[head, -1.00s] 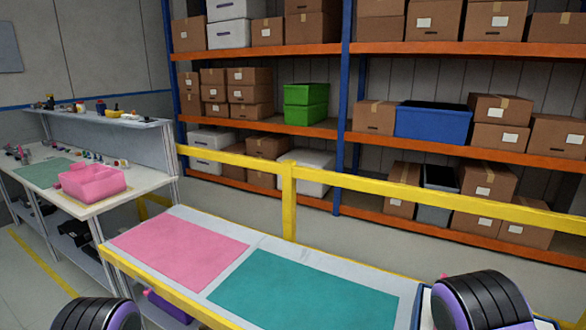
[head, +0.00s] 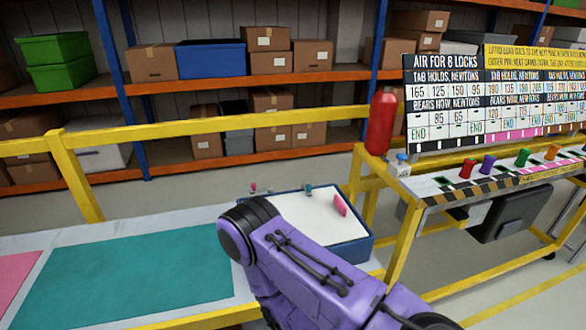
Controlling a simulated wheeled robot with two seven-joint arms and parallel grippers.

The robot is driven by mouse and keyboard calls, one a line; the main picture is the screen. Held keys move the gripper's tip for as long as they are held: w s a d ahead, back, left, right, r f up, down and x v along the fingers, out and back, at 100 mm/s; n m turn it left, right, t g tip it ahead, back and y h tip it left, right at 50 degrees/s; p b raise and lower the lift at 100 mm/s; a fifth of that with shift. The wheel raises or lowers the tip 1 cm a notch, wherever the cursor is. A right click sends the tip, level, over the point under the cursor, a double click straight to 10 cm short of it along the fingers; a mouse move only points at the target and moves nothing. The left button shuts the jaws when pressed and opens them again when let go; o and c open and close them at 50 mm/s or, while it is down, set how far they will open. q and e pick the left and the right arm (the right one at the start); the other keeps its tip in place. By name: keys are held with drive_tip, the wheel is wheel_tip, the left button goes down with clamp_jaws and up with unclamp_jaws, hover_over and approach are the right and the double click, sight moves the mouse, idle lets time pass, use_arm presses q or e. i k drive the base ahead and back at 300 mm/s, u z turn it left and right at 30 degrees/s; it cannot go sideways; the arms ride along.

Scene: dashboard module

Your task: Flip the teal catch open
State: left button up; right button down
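A dark blue box-like module (head: 350,252) with a white top (head: 300,214) sits at the right end of the table. A small teal piece (head: 308,189), which looks like the teal catch, stands at its back edge; it is too small to tell its position. A small pink piece (head: 253,187) is at the back left corner, and a larger pink tab (head: 340,205) stands on the right part of the top. My purple arm covers the module's front left. Neither gripper shows.
A teal mat (head: 125,275) and a pink mat (head: 15,275) lie on the table to the left. A yellow rail (head: 200,120) runs behind. A yellow bench (head: 400,225) at right carries coloured knobs (head: 487,163), a red cylinder (head: 381,122) and a lettered board (head: 470,100).

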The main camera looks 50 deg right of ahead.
sight(308, 188)
drive_tip(key=u, duration=0.3)
drive_tip(key=k, duration=0.7)
drive_tip(key=z, duration=0.95)
